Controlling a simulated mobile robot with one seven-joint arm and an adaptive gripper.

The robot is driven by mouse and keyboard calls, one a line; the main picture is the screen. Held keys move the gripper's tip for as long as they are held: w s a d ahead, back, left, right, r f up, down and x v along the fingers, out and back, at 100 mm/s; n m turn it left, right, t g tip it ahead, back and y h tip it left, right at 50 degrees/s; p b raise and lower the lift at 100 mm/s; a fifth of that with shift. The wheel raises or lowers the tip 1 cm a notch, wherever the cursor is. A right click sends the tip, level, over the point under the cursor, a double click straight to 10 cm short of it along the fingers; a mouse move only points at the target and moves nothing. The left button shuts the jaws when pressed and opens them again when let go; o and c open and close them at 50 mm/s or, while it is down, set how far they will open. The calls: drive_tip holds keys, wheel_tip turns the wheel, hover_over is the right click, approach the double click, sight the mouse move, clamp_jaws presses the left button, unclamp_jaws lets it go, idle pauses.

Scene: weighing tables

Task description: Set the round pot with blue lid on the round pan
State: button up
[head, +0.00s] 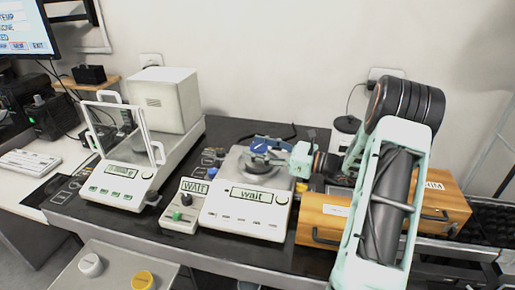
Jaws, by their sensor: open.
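A round pot with a blue lid (258,146) appears at the round pan (254,175) on top of the white balance in the middle of the head view. The pot's lower part is small and partly hidden, so I cannot tell whether its whole base rests on the pan. The balance (242,213) shows "wait" on its display. My gripper (277,153) comes in from the right, low over the pan and close beside the pot. It is open, and its fingers are hard to make out.
A glass-doored balance (117,191) stands at left, before a white box (164,98). A small "WAIT" unit (190,203) sits between the balances. A wooden drawer box (322,218) lies under my arm at right. White-lidded (91,265) and yellow-lidded (143,281) pots stand at front left.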

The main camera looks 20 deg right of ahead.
drive_tip(key=shift+r, duration=0.3)
drive_tip(key=v, duration=1.2)
drive_tip(key=shift+f, duration=0.1)
